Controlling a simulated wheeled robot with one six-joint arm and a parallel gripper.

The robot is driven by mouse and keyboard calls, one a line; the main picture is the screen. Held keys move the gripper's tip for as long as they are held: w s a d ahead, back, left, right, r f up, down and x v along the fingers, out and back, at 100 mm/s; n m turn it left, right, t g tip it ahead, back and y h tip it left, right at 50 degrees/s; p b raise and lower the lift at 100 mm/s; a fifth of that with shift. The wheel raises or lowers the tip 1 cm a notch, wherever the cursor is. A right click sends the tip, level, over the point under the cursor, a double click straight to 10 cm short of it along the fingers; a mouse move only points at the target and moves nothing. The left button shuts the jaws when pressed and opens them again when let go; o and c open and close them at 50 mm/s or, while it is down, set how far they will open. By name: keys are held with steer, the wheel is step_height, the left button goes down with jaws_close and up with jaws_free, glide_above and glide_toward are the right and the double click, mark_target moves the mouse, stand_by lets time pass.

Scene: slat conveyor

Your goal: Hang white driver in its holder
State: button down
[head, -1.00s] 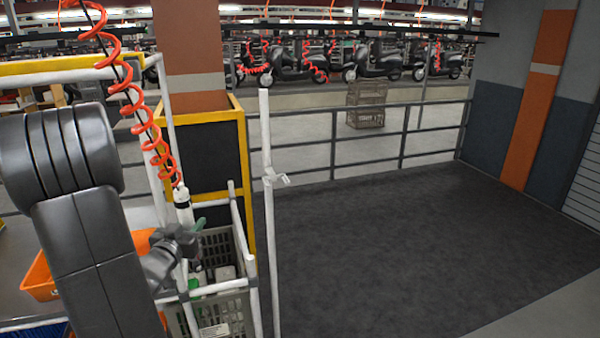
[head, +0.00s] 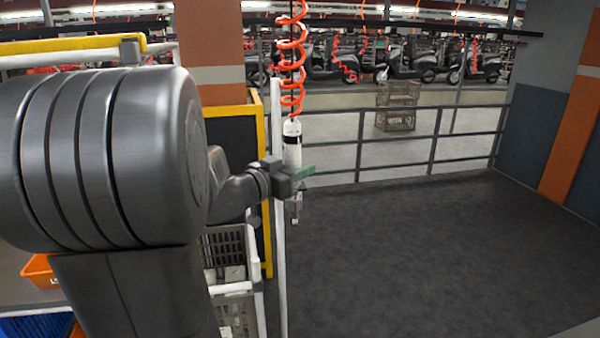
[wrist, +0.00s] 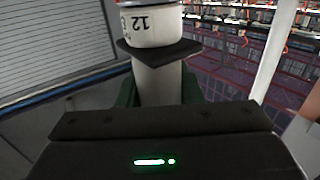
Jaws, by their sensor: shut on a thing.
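The white driver (head: 292,150) hangs upright from a red coiled hose, with a dark band near its top and a dark tip pointing down. My gripper (head: 296,176) is shut around its body. In the wrist view the driver (wrist: 158,80) stands between the green finger pads, with "12" on its white upper part above a dark collar. The driver is just right of the white post (head: 281,270) in the head view. The post also shows at the right of the wrist view (wrist: 272,55). The holder bracket on the post is hidden behind my gripper and arm.
A grey crate (head: 252,245) stands left of the post, with an orange bin (head: 38,270) farther left. A yellow-edged dark panel (head: 262,120) stands behind the post. Dark floor (head: 400,250) right of the post is clear up to a railing (head: 400,138).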

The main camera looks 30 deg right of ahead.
steer(key=w+d+f+p, duration=0.1)
steer(key=w+d+p, duration=0.1)
steer(key=w, duration=0.9)
steer(key=shift+w+d+f, duration=0.2)
steer(key=shift+d, duration=0.2)
steer(key=shift+a+p, duration=0.2)
steer(key=shift+p, duration=0.35)
stand_by(0.5)
steer(key=shift+f, duration=0.75)
stand_by(1.2)
steer(key=c, duration=0.9)
jaws_free()
steer(key=shift+s, duration=0.1)
steer(key=shift+f, duration=0.15)
